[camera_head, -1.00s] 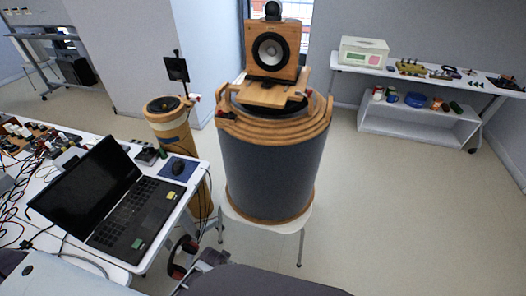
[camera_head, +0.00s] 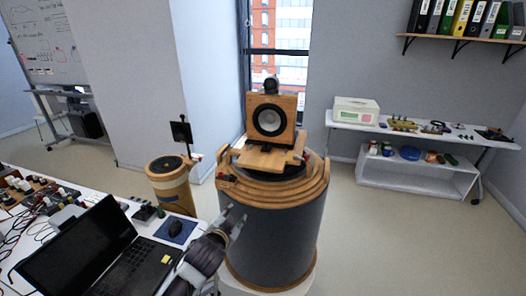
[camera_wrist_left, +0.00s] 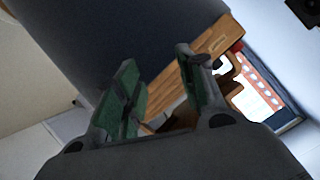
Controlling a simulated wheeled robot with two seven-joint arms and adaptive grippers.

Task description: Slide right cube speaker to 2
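One wooden cube speaker (camera_head: 268,119) with a round black-and-white cone and a small dark unit on top stands upright on a wooden platform (camera_head: 262,160). The platform sits on top of a big dark grey drum (camera_head: 275,235) with stepped wooden rings. My left gripper (camera_head: 235,218) is in front of the drum's left side, below the rings and apart from the speaker. In the left wrist view its two green-padded fingers (camera_wrist_left: 158,62) are spread with nothing between them. The drum's grey side and wooden rim lie beyond them. No mark "2" is legible. My right gripper is not in view.
A smaller wooden column (camera_head: 170,188) with a dark panel on a post stands left of the drum. A white shelf (camera_head: 415,178) stands at the back right. Floor right of the drum is clear.

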